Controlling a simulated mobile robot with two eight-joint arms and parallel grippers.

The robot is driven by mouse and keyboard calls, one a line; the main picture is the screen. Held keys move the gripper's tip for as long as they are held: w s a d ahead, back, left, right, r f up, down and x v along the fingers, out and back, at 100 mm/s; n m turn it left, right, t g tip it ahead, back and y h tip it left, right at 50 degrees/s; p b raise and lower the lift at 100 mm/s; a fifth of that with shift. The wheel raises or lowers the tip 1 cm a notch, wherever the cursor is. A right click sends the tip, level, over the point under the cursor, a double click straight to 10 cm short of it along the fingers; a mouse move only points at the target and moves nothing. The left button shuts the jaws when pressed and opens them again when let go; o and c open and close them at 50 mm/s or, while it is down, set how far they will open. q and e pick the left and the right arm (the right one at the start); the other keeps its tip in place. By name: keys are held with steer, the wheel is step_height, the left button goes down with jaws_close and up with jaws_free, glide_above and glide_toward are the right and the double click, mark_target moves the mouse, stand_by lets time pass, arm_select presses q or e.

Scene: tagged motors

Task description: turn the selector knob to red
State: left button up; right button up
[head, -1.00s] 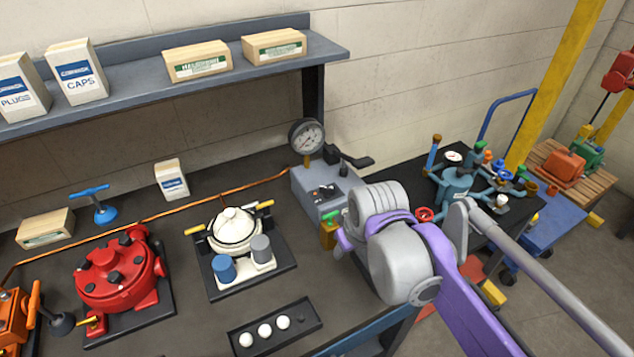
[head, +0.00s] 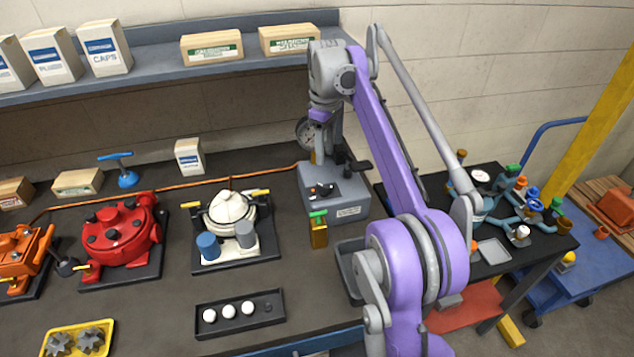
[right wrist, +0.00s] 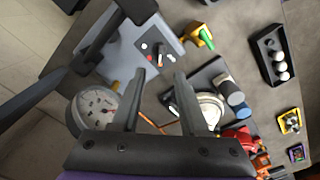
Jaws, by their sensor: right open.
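The selector knob (head: 322,190) is a small black piece on the sloped panel of a grey box (head: 351,199) on the bench. In the right wrist view the knob (right wrist: 161,54) shows on the panel between coloured dots, one of them red (right wrist: 150,57). Where its pointer aims is too small to tell. My right gripper (head: 318,150) hangs above the back of the box, pointing down. In the right wrist view its fingers (right wrist: 159,74) are apart with nothing between them, and the knob lies just beyond the tips. My left gripper is out of view.
A black lever (head: 357,166) is at the box's right. A brass valve with a green handle (head: 318,230) stands in front. A white-lidded unit (head: 232,215) is to the left.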

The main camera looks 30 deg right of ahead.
mark_target(323, 185)
step_height(323, 185, down, 11)
steer(key=shift+w+a+r+b, duration=0.1)
steer(key=shift+w+a+b, duration=0.05)
steer(key=shift+b, duration=0.65)
jaws_close()
